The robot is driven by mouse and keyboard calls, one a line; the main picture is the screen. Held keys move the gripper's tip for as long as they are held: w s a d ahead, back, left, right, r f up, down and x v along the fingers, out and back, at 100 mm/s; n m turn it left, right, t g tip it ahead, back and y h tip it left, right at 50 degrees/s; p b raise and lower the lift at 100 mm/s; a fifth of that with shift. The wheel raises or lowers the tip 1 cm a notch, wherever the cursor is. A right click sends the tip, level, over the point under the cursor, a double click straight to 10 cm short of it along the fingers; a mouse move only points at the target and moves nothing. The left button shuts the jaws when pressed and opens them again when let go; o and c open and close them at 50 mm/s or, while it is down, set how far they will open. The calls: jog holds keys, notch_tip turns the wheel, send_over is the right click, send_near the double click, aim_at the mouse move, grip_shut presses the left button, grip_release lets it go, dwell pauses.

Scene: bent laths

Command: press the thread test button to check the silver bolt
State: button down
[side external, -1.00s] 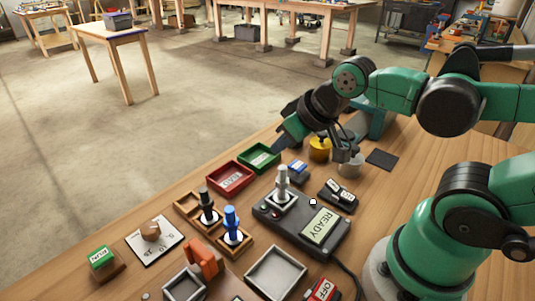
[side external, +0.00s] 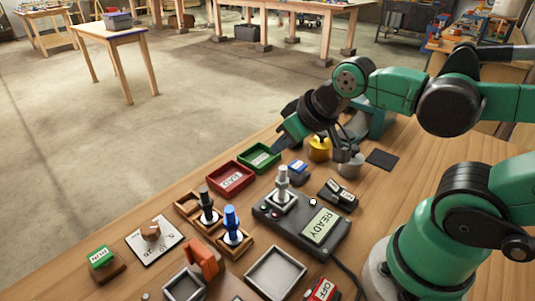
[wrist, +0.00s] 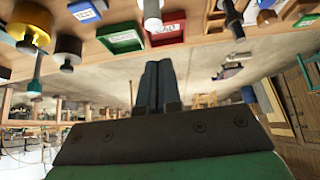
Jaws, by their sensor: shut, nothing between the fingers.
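The silver bolt (side external: 283,178) stands upright on the left part of the dark tester (side external: 290,227), whose pale screen (side external: 320,225) reads READY. A small white button-like piece (side external: 313,201) sits on the tester's back edge, right of the bolt. A blue block with a white label (side external: 298,168) stands behind the bolt; it also shows in the wrist view (wrist: 84,11), its label not clearly readable. I cannot tell which is the thread test button. My gripper (side external: 276,147) is shut and empty, near the green tray (side external: 268,147) and apart from the bolt. Its closed fingers show in the wrist view (wrist: 158,68).
A red tray (side external: 219,183) lies beside the green one. Black and blue bolts (side external: 231,222) stand in wooden holders at left. Yellow (side external: 319,149) and grey (side external: 350,168) weights stand right of my gripper. An empty grey tray (side external: 253,279) lies in front.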

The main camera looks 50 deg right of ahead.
dwell(0.5)
jog(key=shift+w+d+f+g, duration=0.1)
jog(key=shift+d+g, duration=0.2)
jog(key=shift+d, duration=0.2)
jog(key=w+d+m+y, duration=0.1)
jog(key=d+m+y, duration=0.1)
jog(key=d, duration=0.2)
jog(key=y, duration=0.3)
send_over(302, 165)
jog(key=shift+r+t, duration=0.2)
jog(key=shift+t, duration=0.2)
jog(key=shift+f, duration=0.15)
jog(key=shift+f, duration=4.3)
